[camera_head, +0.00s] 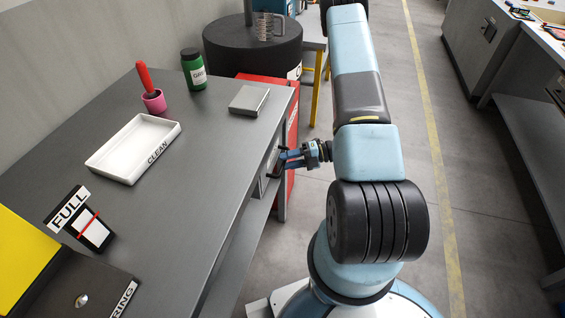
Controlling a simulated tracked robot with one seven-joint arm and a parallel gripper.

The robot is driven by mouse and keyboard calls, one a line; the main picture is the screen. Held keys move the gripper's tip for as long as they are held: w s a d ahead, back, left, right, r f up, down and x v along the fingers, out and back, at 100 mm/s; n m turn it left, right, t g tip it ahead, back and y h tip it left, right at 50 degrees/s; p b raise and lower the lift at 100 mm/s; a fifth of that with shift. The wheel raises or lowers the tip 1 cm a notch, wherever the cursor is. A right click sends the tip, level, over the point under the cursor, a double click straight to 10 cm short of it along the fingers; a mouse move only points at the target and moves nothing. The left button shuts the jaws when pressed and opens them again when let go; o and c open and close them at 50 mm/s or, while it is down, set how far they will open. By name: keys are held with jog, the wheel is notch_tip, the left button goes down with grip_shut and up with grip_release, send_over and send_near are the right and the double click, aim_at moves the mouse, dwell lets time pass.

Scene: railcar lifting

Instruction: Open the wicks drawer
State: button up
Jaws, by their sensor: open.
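My gripper (284,160) is at the right side of the grey workbench, just below the edge of its top. Its blue fingers point left toward the bench and are open. A small grey drawer front (264,184) shows under the bench top, right by the fingertips. A dark part beside the fingers may be its handle, but it is too small to tell whether they touch it. No wicks label can be read, and most of the drawer is hidden under the bench top.
The bench top (190,210) carries a white CLEAN tray (112,164), a pink cup (154,102) with a red-handled tool, a green jar (194,72), a grey box (249,101) and a FULL sign (68,209). A red cabinet (293,135) and black drum (253,50) stand beyond. Floor (480,220) at right is clear.

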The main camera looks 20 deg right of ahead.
jog(key=shift+x, duration=0.95)
jog(key=shift+c, duration=0.5)
grip_shut()
